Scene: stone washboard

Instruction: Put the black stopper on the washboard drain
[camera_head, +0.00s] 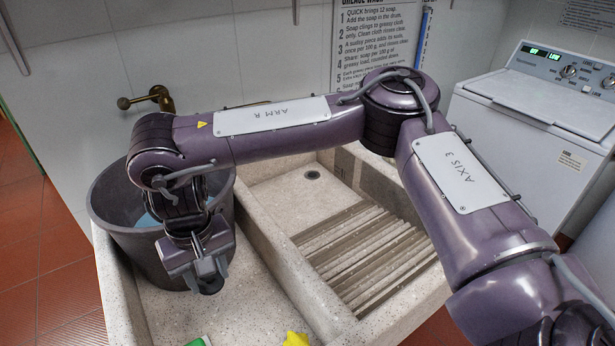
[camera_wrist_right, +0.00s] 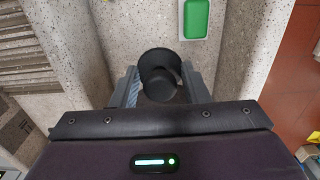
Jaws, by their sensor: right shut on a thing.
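The black stopper (camera_wrist_right: 160,68) is held between the two fingers of my right gripper (camera_wrist_right: 160,88) in the right wrist view. In the head view the right gripper (camera_head: 203,268) points down over the left part of the stone washboard (camera_head: 165,310), and the dark stopper (camera_head: 211,285) shows at its tips. The drain (camera_head: 312,175) is a small dark round hole at the back of the washboard's right basin, beyond the ribbed slope (camera_head: 365,250). The gripper is well to the left of and nearer than the drain. My left gripper is in neither view.
A grey bucket (camera_head: 112,215) with blue contents stands at the left, close beside the right gripper. A green item (camera_wrist_right: 197,18) and a yellow item (camera_head: 296,339) lie near the front. A brass tap (camera_head: 150,99) is on the wall. A white washing machine (camera_head: 500,140) stands at right.

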